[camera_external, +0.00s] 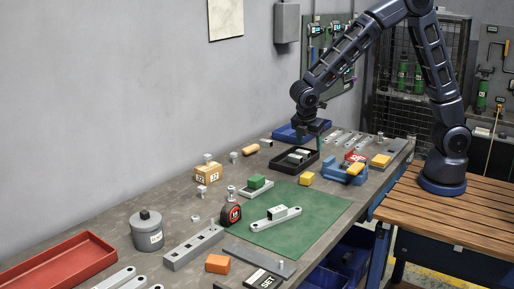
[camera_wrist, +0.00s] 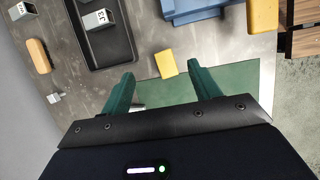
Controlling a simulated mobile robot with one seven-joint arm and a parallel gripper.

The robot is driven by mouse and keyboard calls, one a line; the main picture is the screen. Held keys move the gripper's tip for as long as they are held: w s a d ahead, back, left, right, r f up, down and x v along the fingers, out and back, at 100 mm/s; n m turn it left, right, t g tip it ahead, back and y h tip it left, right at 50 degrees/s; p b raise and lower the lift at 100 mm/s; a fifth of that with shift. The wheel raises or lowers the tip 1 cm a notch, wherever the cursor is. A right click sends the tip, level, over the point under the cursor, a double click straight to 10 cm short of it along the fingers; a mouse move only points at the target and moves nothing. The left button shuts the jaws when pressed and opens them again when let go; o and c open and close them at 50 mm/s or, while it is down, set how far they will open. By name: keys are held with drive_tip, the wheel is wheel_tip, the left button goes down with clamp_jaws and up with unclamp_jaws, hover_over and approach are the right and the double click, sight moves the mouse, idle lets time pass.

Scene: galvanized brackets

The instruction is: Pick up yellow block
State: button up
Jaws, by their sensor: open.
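A small yellow block (camera_external: 306,178) lies on the grey bench between the black tray and the green mat (camera_external: 262,236). In the wrist view the yellow block (camera_wrist: 167,64) shows between and just beyond my two green fingertips, beside the mat's edge. My gripper (camera_external: 309,141) hangs over the bench near the black tray, above and apart from the block. It is open with nothing between its fingers, which also show in the wrist view (camera_wrist: 161,74).
The black tray (camera_external: 283,168) with grey parts stands beside the yellow block. A green block (camera_external: 257,182), a tape measure (camera_external: 231,214), a cardboard box (camera_external: 207,172), an orange block (camera_external: 217,264) and a red tray (camera_external: 60,268) also occupy the bench. The wall runs along its left side.

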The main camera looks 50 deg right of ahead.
sight(307, 175)
drive_tip(key=shift+n+h, duration=0.3)
drive_tip(key=shift+n, duration=0.5)
wheel_tip(307, 175, down, 14)
drive_tip(key=shift+w+d+r, duration=0.1)
drive_tip(key=shift+w+d, duration=0.05)
drive_tip(key=shift+c, duration=0.2)
drive_tip(key=c, duration=1.1)
